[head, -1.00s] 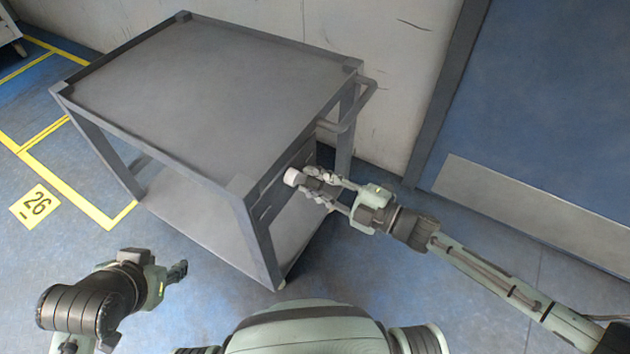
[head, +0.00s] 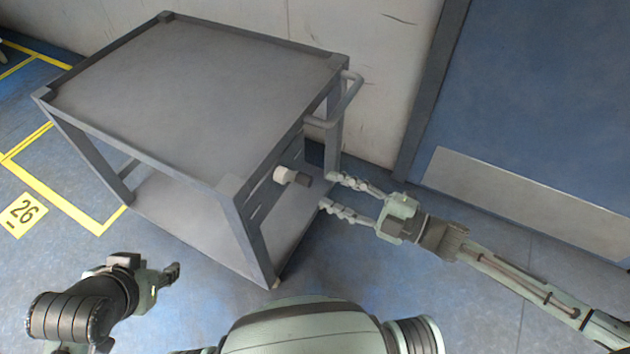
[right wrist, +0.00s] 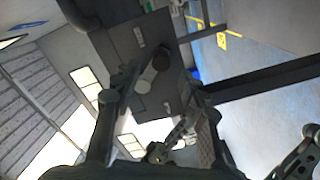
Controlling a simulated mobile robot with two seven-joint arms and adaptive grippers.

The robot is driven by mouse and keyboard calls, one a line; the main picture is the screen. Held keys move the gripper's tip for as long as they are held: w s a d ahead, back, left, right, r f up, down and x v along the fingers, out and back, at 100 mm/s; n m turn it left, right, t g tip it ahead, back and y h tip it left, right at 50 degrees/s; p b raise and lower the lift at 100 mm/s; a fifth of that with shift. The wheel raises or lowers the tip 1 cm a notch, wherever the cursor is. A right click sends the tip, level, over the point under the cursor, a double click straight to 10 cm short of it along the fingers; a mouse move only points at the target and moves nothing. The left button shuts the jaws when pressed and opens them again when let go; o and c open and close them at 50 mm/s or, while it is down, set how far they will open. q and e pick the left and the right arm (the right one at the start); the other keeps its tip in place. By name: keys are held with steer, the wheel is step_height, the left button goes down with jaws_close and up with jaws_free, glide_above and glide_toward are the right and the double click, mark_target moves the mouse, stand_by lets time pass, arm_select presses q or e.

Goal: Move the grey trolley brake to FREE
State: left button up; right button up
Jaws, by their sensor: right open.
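The grey trolley (head: 190,85) stands at the left of the head view. On its near right side is a brake panel (head: 262,196) with a lever that has a pale round hub (head: 283,174) and a dark grip (head: 303,180). My right gripper (head: 326,192) is open, its fingertips just right of the dark grip and apart from it. In the right wrist view the pale hub (right wrist: 150,73) and the panel (right wrist: 145,35) with small labels show beyond the open fingers; the labels are too small to read. My left gripper (head: 174,271) is low at the left, away from the trolley.
A push handle (head: 342,108) sticks out at the trolley's right end. The wall (head: 370,60) and a blue door (head: 540,110) stand behind. Blue floor (head: 350,255) is clear in front, with yellow lines and a "26" marker (head: 24,213) at the left.

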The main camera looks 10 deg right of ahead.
steer(key=shift+v, duration=2.35)
steer(key=shift+w, duration=0.1)
steer(key=w+d+f+m+h+p, duration=0.4)
steer(key=d+m+h, duration=0.4)
steer(key=m+h, duration=0.55)
arm_select(q)
steer(key=s+a+f+g, duration=0.1)
steer(key=f, duration=0.4)
steer(key=s+a+f+g+p, duration=0.1)
steer(key=s+a+f+g, duration=0.1)
steer(key=f, duration=0.4)
steer(key=shift+a+f+g, duration=0.2)
steer(key=shift+a+g, duration=0.05)
steer(key=shift+g, duration=0.05)
arm_select(e)
steer(key=s+d+f+m+g+h, duration=0.1)
steer(key=s+d+f+m+g, duration=0.1)
steer(key=s, duration=0.6)
steer(key=s+d+f+m+g+h, duration=0.1)
steer(key=s+d+f+m+g, duration=0.1)
steer(key=s+m+g, duration=0.3)
steer(key=s+f, duration=0.1)
steer(key=s, duration=0.3)
steer(key=shift+d+f+g, duration=0.25)
steer(key=shift+g, duration=0.05)
steer(key=shift+w+m+h, duration=0.1)
steer(key=shift+m+h, duration=0.15)
